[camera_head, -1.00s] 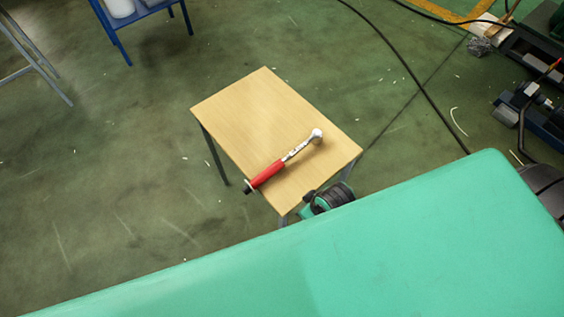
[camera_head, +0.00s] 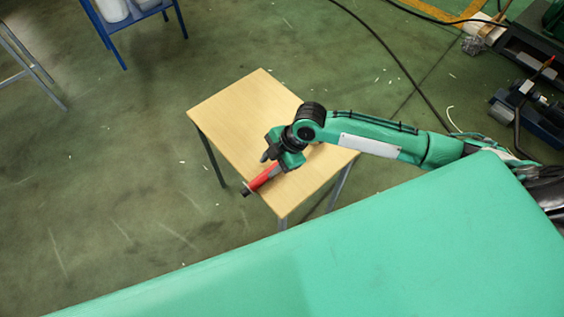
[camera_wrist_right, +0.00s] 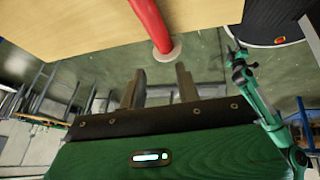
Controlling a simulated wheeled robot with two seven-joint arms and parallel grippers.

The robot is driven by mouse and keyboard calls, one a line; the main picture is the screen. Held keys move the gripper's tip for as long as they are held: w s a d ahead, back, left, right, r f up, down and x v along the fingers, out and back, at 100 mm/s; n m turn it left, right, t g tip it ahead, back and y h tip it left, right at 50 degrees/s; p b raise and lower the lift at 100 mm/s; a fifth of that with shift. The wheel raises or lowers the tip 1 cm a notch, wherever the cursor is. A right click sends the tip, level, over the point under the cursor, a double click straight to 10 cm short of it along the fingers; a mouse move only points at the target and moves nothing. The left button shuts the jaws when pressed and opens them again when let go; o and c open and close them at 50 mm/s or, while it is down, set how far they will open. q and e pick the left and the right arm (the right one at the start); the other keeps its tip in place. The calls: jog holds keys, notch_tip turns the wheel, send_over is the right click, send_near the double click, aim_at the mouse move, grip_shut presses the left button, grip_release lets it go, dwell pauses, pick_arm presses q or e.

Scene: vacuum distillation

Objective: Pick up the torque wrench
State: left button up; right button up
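The torque wrench has a red handle (camera_head: 264,177) with a dark end. It lies on the small wooden table (camera_head: 226,105), with the handle end towards the table's front left edge. My right arm hides the wrench's metal head in the head view. My right gripper (camera_head: 268,155) is over the table, close to the handle. In the right wrist view its two fingers (camera_wrist_right: 160,80) are apart with nothing between them. The red handle (camera_wrist_right: 150,22) and its pale end cap show just beyond the fingertips. My left gripper cannot be made out.
A blue stand (camera_head: 128,22) with white containers is at the back left. Dark machinery (camera_head: 530,100) and black cables lie on the floor at the right. The green floor left of the table is mostly clear. My green body fills the bottom of the head view.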

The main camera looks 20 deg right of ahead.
jog(key=w+d+r+n+g, duration=0.1)
jog(key=w+d+r+n, duration=0.15)
jog(key=d, duration=0.55)
jog(key=shift+h, duration=0.3)
jog(key=x, duration=0.7)
jog(key=shift+w+f, duration=0.25)
jog(key=x, duration=0.2)
jog(key=p+x, duration=0.1)
jog(key=x, duration=0.2)
jog(key=shift+a+f, duration=0.2)
jog(key=shift+a, duration=0.15)
jog(key=c, duration=0.6)
pick_arm(q)
jog(key=shift+s+a+r, duration=0.1)
jog(key=shift+s+a, duration=0.05)
jog(key=shift+s, duration=0.75)
pick_arm(e)
jog(key=shift+r, duration=0.1)
grip_shut()
